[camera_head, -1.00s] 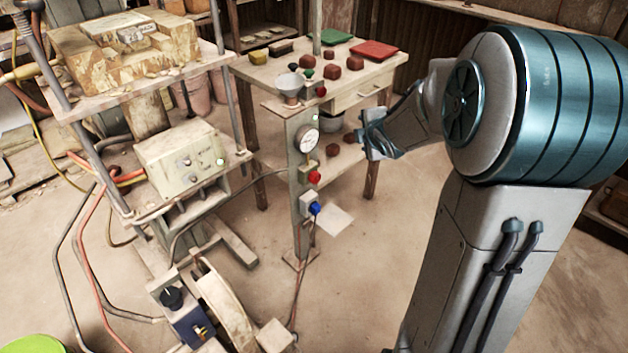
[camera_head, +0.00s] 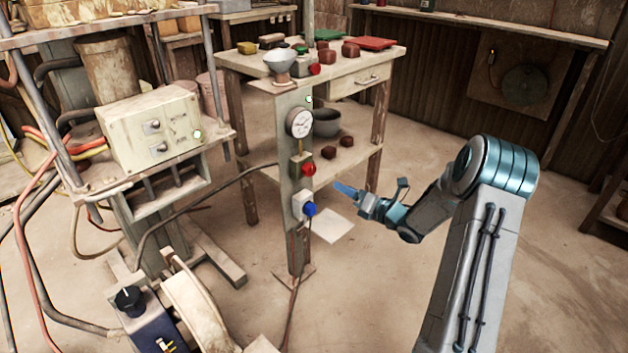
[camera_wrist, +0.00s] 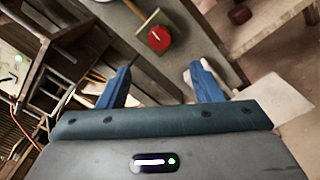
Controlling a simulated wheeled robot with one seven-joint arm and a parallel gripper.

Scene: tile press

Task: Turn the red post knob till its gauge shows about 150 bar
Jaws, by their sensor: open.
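The red post knob (camera_head: 308,168) sits on the front of the upright post (camera_head: 293,240), below a round white gauge (camera_head: 299,122). The gauge's reading is too small to tell. A blue knob (camera_head: 309,209) sits lower on the same post. My gripper (camera_head: 344,188) is to the right of the post, apart from it, with its fingers pointing left toward it. In the wrist view the red knob (camera_wrist: 159,39) shows ahead, beyond the two blue fingers of my gripper (camera_wrist: 162,82) and roughly between them. The fingers are spread and empty.
A table (camera_head: 390,62) with red blocks and trays stands behind the post. A cream control box (camera_head: 150,130) on a rack stands left. A machine with a black knob (camera_head: 130,300) is at lower left. A cable runs left from the post. The floor at right is clear.

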